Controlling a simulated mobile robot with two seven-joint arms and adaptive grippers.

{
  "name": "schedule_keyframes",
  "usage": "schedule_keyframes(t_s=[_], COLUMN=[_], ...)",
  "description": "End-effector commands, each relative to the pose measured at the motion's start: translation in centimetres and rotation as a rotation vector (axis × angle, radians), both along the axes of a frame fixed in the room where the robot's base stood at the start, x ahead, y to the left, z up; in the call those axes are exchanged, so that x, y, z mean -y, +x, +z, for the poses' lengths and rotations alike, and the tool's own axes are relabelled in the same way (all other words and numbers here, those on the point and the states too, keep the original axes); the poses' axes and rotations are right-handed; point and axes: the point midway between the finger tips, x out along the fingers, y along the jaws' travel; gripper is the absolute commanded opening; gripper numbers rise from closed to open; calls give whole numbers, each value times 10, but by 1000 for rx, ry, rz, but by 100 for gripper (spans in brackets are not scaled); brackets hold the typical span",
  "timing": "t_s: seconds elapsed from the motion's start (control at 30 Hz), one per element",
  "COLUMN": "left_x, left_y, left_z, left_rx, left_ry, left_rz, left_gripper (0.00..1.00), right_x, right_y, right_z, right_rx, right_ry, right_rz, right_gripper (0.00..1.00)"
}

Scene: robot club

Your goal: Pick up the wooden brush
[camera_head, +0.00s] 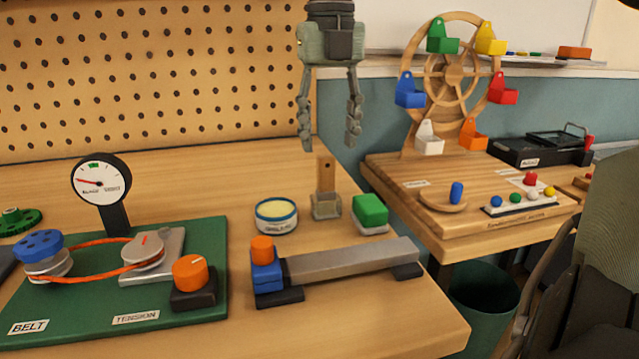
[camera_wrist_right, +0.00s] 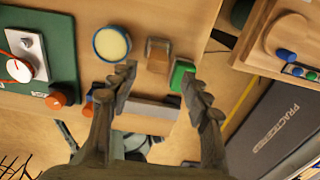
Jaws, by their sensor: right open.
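The wooden brush (camera_head: 326,190) stands upright on the table, its flat wooden handle pointing up and a paler, wider part at its foot. My right gripper (camera_head: 330,142) points down above it, open and empty, with its fingertips apart and clear of the handle. In the right wrist view the brush (camera_wrist_right: 158,50) lies between the directions of the two open fingers, beyond the fingertips (camera_wrist_right: 159,71). My left gripper is in neither view.
A round tin (camera_head: 276,216) stands left of the brush, and a green block (camera_head: 370,211) on a pale base stands close on its right. A grey bar fixture (camera_head: 350,260) lies in front. A belt board (camera_head: 80,318) is at left. The pegboard (camera_head: 150,70) rises behind.

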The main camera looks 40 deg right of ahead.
Motion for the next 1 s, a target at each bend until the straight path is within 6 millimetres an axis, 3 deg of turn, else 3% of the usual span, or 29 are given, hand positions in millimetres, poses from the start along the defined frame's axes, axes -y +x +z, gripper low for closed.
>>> schedule_keyframes(t_s=[0.4, 0.63, 1.0], left_x=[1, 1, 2], left_y=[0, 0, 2], left_z=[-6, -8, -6], left_rx=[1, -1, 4], left_ry=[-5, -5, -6], left_rz=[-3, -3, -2], left_gripper=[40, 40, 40], right_x=[-2, -2, -2], right_y=[3, 3, 3], right_z=[-51, -54, -54], right_rx=[-1, 2, 1], right_ry=[2, 0, 0], right_rz=[-1, -2, -2], right_gripper=[48, 48, 4])
